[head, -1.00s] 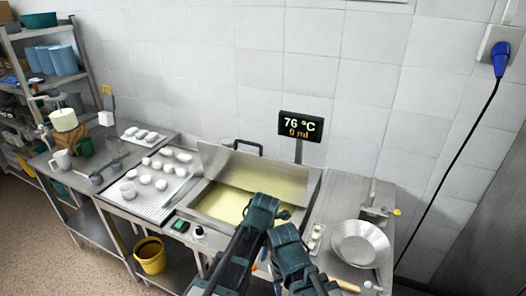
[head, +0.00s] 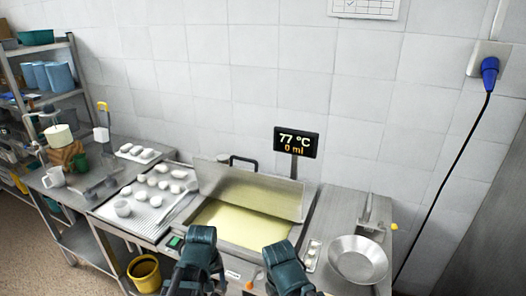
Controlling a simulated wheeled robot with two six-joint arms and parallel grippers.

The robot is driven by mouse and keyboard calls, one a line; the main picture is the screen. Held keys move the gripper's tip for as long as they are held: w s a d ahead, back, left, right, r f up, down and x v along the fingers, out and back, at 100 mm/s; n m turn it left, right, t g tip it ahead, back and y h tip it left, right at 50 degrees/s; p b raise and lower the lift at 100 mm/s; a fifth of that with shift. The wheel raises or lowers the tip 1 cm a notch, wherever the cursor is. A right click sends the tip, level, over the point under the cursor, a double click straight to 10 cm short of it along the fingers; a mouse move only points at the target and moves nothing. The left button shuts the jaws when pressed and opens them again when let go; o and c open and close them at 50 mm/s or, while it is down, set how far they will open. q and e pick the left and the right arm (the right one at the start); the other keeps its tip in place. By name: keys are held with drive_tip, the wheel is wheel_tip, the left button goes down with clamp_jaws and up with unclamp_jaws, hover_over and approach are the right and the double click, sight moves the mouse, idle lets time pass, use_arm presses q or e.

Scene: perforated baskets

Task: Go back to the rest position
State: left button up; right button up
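My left gripper (head: 202,238) is at the lower middle, in front of the near left edge of a steel vat (head: 205,203). My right gripper (head: 283,255) is to its right, in front of the vat's near right corner. The two are apart, with a clear gap between them. Both point away from me, and I see them from above and behind. Their fingertips are too small and dark to tell open from shut. I see no object held in either.
The vat holds pale yellow liquid (head: 235,222), with a display (head: 296,142) reading 77 °C behind it. A perforated tray (head: 135,214) with several white pieces is left. A metal pan (head: 357,259) is right. A yellow bucket (head: 145,274) stands below. A shelf (head: 75,92) is far left.

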use_arm(q)
drive_tip(key=s+d+f+m+g+y+b, duration=0.1)
drive_tip(key=s+d+f+m+b, duration=0.3)
drive_tip(key=s+d+m, duration=0.3)
drive_tip(key=shift+s+d+f+m+b, duration=0.3)
drive_tip(key=shift+d+m, duration=0.1)
drive_tip(key=shift+d, duration=0.75)
